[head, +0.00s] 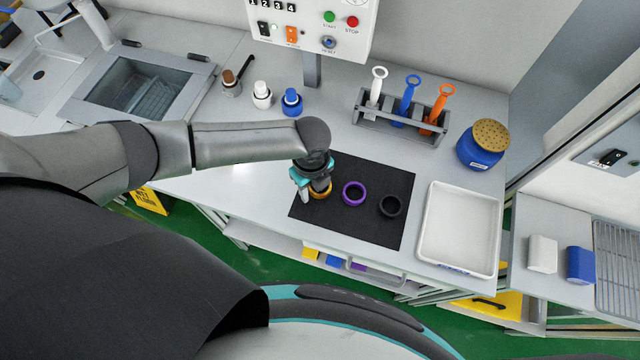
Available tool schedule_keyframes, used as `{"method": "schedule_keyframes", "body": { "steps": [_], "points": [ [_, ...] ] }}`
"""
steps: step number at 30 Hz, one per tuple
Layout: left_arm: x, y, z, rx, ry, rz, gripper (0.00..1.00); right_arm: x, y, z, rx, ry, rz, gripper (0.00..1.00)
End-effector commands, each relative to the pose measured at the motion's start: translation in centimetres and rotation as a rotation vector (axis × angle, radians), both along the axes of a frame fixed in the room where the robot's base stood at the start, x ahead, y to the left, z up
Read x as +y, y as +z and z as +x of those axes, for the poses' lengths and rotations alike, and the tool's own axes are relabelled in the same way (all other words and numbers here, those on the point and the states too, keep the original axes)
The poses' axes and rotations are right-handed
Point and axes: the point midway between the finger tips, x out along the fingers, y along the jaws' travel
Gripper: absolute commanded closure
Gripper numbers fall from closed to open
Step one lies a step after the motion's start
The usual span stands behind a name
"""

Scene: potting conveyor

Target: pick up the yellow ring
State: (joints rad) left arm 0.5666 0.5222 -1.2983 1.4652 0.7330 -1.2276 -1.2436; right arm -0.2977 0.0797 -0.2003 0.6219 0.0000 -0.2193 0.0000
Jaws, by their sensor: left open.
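The yellow ring (322,195) lies at the left side of a black mat (376,226) on the bench. My left gripper (315,193) comes down over it from above, with its jaws open. The gripper hides part of the ring, and I cannot tell whether the fingers touch it. A purple ring (346,200) lies to the right of it on the mat, and a black ring (382,207) lies further right. My right gripper is not in view.
A white tray (430,258) stands right of the mat. Behind are a rack (400,122) with white, blue and orange tools, a blue jar (481,158) with a tan lid, and small bottles (292,103). A control panel (312,22) stands at the back.

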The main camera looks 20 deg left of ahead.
Motion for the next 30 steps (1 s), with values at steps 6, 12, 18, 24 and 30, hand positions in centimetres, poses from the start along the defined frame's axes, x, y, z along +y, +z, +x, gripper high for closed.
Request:
{"method": "schedule_keyframes", "body": {
  "steps": [6,12,18,24,30],
  "points": [
    [0.00,0.04,0.00,0.000,0.000,0.000,0.70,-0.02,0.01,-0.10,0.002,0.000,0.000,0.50],
    [0.02,0.05,0.01,0.000,0.000,0.000,0.92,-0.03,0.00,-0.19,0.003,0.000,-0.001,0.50],
    [0.02,0.06,0.01,0.000,0.001,0.000,1.00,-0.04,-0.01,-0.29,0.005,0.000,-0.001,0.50],
    [0.02,0.06,0.00,0.000,0.001,0.000,1.00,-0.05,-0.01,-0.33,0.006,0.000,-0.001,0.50],
    [0.01,0.07,0.02,0.000,0.001,0.000,1.00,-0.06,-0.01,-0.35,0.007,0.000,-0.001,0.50]
  ]
}}
